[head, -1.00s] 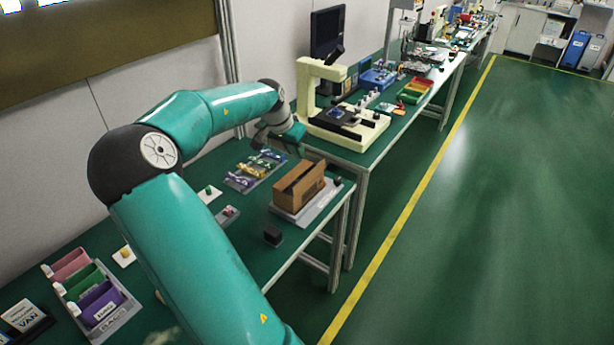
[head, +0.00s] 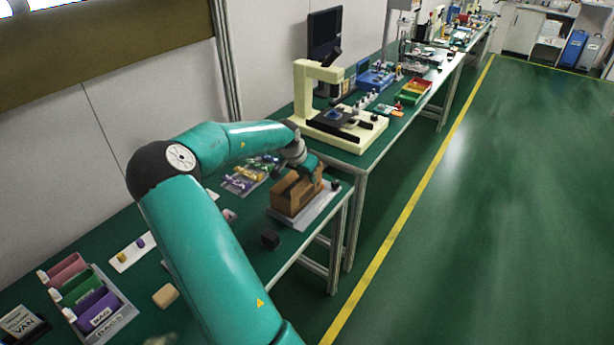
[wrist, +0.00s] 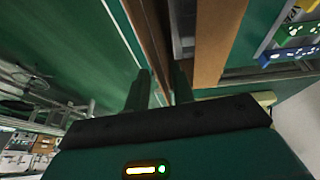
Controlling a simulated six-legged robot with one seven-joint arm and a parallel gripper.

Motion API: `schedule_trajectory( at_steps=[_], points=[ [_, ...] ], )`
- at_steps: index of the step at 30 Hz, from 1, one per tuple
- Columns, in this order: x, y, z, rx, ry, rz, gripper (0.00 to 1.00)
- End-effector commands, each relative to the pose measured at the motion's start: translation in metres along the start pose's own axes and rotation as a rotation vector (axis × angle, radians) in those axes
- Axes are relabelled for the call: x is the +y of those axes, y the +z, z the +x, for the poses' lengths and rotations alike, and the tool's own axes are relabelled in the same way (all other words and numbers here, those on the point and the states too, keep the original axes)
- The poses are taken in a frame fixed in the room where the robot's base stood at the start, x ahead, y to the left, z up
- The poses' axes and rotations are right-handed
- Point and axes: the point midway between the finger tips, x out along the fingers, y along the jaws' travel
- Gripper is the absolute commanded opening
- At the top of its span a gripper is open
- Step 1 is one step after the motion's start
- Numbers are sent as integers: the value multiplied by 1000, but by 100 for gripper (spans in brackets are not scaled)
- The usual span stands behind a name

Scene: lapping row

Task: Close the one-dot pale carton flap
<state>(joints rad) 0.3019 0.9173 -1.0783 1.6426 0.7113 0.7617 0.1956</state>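The brown carton (head: 290,198) stands on a light grey board near the bench's front edge. Its top shows a dark gap between raised brown panels. My gripper (head: 313,172) is at the carton's far right end, close above its top, partly hiding it. In the wrist view, a narrow brown carton panel (wrist: 148,30) runs down toward the space between my two fingers (wrist: 160,90). A wider brown panel (wrist: 218,40) lies to the right, beyond a grey gap. I cannot make out any dot mark or a pale flap, nor whether the fingers touch the panel.
A black block (head: 270,239) sits in front of the carton. A tray of coloured parts (head: 245,176) lies behind it. A cream microscope-like stand (head: 340,125) is on the adjoining bench. Coloured bins (head: 92,300) stand at the left. The floor aisle at right is clear.

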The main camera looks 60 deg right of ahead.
Motion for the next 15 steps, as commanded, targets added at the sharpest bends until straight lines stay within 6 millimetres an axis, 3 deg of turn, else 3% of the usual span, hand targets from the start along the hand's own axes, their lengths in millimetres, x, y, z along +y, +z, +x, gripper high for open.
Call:
schedule_trajectory(
  at_steps=[2,6,15],
  points=[
    [0,0,0,0,0,0,25],
    [0,0,0,0,0,0,0],
    [-1,0,0,0,7,-4,0]
  ],
)
